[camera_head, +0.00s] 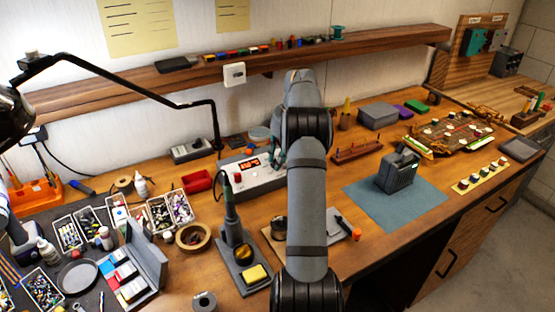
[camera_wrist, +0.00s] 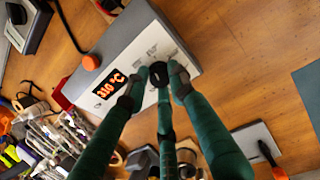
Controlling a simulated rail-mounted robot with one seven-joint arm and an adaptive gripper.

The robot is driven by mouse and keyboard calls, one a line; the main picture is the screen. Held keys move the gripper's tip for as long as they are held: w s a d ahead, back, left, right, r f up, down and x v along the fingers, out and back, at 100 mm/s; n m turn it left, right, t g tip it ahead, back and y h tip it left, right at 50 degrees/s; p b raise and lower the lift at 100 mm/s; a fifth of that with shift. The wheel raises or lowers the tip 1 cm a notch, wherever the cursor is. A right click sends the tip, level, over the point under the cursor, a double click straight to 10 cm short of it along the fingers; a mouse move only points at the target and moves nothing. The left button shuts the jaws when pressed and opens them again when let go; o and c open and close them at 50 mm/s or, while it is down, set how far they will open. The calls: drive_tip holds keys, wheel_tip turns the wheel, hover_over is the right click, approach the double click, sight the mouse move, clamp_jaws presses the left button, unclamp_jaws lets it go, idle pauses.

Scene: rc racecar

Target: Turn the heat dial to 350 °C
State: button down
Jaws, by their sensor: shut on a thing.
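The soldering station, a grey box with a light front panel (camera_head: 262,183), stands at the back middle of the bench. It also shows in the wrist view (camera_wrist: 165,35). Its orange-lit display (camera_wrist: 109,87) reads a three-digit °C value starting with 3; the middle digit is unclear, perhaps 310. The black round heat dial (camera_wrist: 158,70) sits to the right of the display. In the head view my gripper (camera_head: 278,152) is at the station's right end, partly hidden by my arm.
A soldering iron in its stand (camera_head: 240,268) is in front of the station. A red tray (camera_head: 198,181) and parts bins (camera_head: 170,212) lie to the left. A blue mat (camera_head: 420,208) with a dark grey device (camera_head: 398,172) lies to the right. A wooden shelf (camera_head: 130,86) runs behind.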

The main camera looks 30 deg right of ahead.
drive_tip(key=shift+s+d+f+m, duration=0.1)
drive_tip(key=shift+s+f+m, duration=0.1)
drive_tip(key=shift+m, duration=0.3)
drive_tip(key=shift+s+d+f+m, duration=0.1)
drive_tip(key=shift+f+m, duration=0.05)
drive_tip(key=shift+m, duration=0.35)
drive_tip(key=shift+a, duration=0.1)
drive_tip(key=c, duration=1.7)
unclamp_jaws()
drive_tip(key=shift+s, duration=0.1)
drive_tip(key=shift+o, duration=1.2)
drive_tip(key=shift+w+r, duration=0.15)
drive_tip(key=shift+w, duration=0.05)
drive_tip(key=shift+r, duration=0.1)
drive_tip(key=shift+r, duration=0.5)
drive_tip(key=v, duration=1.1)
drive_tip(key=shift+s+d, duration=0.25)
drive_tip(key=shift+s, duration=0.05)
drive_tip(key=shift+f, duration=0.1)
